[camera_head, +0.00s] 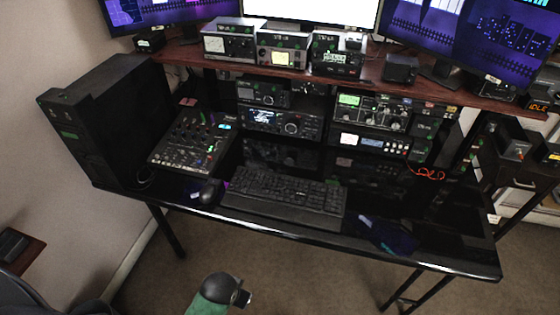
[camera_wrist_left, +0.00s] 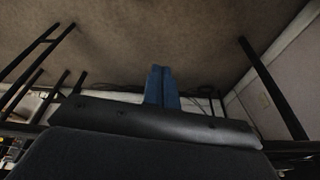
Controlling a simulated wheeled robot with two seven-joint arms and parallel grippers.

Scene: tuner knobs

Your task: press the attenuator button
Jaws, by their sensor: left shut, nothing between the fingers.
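Several radio units with buttons and knobs stand at the back of the black desk (camera_head: 290,228) in the head view. One unit has a blue-lit screen (camera_head: 262,117) and a large knob. My left gripper (camera_wrist_left: 161,69) shows in the left wrist view as two blue fingers side by side, shut and empty, over the carpet and away from the radios. My right gripper is not in view.
A keyboard (camera_head: 285,190), a mouse (camera_head: 209,191) and a mixer (camera_head: 193,139) lie on the desk. A black computer tower (camera_head: 110,120) stands at the left. A raised shelf (camera_head: 400,82) carries more devices above the radios.

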